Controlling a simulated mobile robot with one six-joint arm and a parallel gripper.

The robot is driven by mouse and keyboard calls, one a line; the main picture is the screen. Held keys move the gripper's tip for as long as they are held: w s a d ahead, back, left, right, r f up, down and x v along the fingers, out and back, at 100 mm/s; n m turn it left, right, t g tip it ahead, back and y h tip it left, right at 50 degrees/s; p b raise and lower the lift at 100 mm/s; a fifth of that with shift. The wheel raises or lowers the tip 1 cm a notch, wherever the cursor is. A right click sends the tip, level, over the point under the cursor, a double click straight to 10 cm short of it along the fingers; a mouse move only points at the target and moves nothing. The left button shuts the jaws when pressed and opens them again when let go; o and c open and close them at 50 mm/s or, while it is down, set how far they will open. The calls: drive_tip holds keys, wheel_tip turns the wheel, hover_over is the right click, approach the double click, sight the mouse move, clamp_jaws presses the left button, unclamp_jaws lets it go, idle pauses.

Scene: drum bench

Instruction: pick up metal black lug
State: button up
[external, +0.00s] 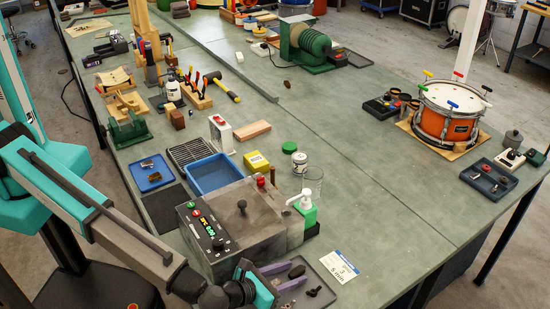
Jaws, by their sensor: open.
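My gripper (291,276) is at the bottom centre, low over a dark grey tray (328,280). Its two purple fingers are apart, with nothing seen held between them. A dark oval piece (297,271) lies at the tray's left side, close to the fingertips. A small black piece (314,291), possibly the metal black lug, lies in the tray just right of the fingertips. At this size I cannot tell which dark piece is the lug, or whether a finger touches one.
A grey machine with lit buttons (218,238) stands just behind my gripper. A white label card (340,264) lies at the tray's right edge.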

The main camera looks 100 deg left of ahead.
drive_tip(key=shift+c, duration=0.2)
clamp_jaws()
drive_tip(key=shift+r, duration=0.2)
wheel_tip(320, 180, up, 10)
drive_tip(key=b, duration=0.2)
drive_tip(key=shift+f+b, duration=0.15)
drive_tip(key=shift+b, duration=0.25)
idle(0.6)
